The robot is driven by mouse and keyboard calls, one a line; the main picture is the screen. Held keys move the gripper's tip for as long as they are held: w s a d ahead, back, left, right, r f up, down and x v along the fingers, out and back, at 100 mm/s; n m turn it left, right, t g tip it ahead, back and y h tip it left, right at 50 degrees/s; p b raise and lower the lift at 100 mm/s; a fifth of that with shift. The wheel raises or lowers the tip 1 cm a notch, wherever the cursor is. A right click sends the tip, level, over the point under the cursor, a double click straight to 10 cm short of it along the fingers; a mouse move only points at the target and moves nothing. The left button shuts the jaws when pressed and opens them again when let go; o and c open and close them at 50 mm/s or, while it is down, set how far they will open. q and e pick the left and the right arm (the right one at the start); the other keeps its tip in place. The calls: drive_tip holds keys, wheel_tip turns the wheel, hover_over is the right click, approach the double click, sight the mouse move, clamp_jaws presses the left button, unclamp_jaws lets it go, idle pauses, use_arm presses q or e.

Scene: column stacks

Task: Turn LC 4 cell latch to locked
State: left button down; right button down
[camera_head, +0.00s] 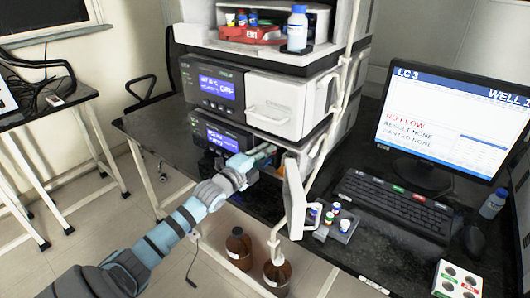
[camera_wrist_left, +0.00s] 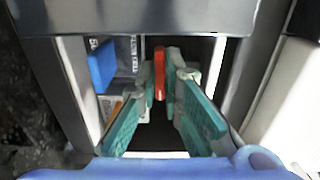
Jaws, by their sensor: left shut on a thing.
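My left gripper (camera_head: 264,156) reaches into an open compartment low in the column stack, beside the lower module with a blue display (camera_head: 222,137). In the left wrist view the two green fingers (camera_wrist_left: 167,92) are closed on a narrow red lever, which looks like the cell latch (camera_wrist_left: 159,72). The lever stands about upright in the picture. The latch is hidden in the head view, and I cannot read a label on it. A white door (camera_head: 294,197) stands open to the right of the gripper. My right gripper is not in view.
In the left wrist view the compartment walls are close on both sides, with a blue part (camera_wrist_left: 102,66) left of the fingers. A small vial rack (camera_head: 337,224) stands right of the door. Brown bottles (camera_head: 277,276) stand below. The monitor (camera_head: 447,120) reads LC 3, NO FLOW.

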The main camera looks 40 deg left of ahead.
use_arm(q)
drive_tip(key=shift+n, duration=0.3)
drive_tip(key=n, duration=0.4)
drive_tip(key=shift+n, duration=0.3)
drive_tip(key=n+p, duration=0.1)
drive_tip(key=n, duration=0.4)
drive_tip(key=shift+n, duration=0.3)
drive_tip(key=n, duration=0.3)
drive_tip(key=shift+n+p, duration=0.3)
drive_tip(key=shift+p, duration=0.05)
drive_tip(key=shift+n, duration=1.6)
drive_tip(key=shift+f, duration=0.1)
drive_tip(key=c, duration=1.7)
unclamp_jaws()
